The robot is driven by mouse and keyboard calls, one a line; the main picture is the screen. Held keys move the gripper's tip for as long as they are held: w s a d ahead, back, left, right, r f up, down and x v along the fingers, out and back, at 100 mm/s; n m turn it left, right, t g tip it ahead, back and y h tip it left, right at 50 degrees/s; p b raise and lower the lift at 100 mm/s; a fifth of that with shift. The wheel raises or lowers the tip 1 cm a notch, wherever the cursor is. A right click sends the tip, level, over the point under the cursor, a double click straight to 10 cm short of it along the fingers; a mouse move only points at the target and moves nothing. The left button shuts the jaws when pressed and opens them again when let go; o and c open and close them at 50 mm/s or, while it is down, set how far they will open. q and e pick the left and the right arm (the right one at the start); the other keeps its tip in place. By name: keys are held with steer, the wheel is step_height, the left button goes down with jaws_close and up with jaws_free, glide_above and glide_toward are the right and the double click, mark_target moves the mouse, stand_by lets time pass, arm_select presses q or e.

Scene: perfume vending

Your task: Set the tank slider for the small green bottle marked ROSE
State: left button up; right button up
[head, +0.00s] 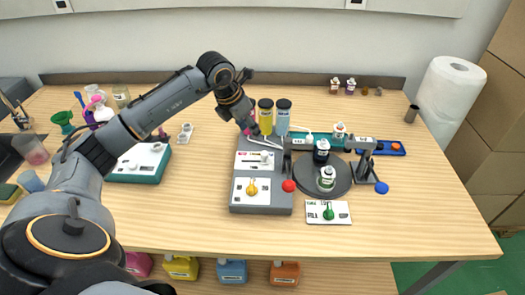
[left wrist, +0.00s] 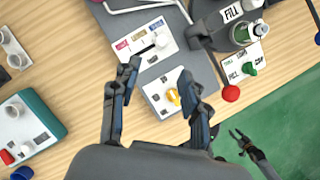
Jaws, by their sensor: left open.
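The tank slider panel (head: 262,161) is on the grey machine (head: 260,209), its coloured labels in a row; a pale slider knob (left wrist: 162,40) stands on it toward the right. My left gripper (head: 248,128) is open and empty above the machine. In the left wrist view its fingers (left wrist: 160,92) are on either side of the lower panel's yellow dial (left wrist: 174,96), apart from the slider. A small green bottle (head: 326,179) with a white label stands at the turntable's front; its text is unreadable. My right gripper (left wrist: 240,140) looks open and empty in the left wrist view.
Yellow (head: 265,116) and blue (head: 284,117) tanks stand behind the slider panel. A dark bottle (head: 321,152) shares the round turntable (head: 345,185). A red ball knob (head: 289,186) and a card with a green knob (head: 328,212) are nearby. The table's right front is clear.

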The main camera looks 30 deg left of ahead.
mark_target(263, 153)
arm_select(q)
steer(key=p+x, duration=0.3)
steer(key=x, duration=1)
steer(key=shift+d+f, duration=0.2)
jaws_close()
steer(key=shift+a, duration=0.1)
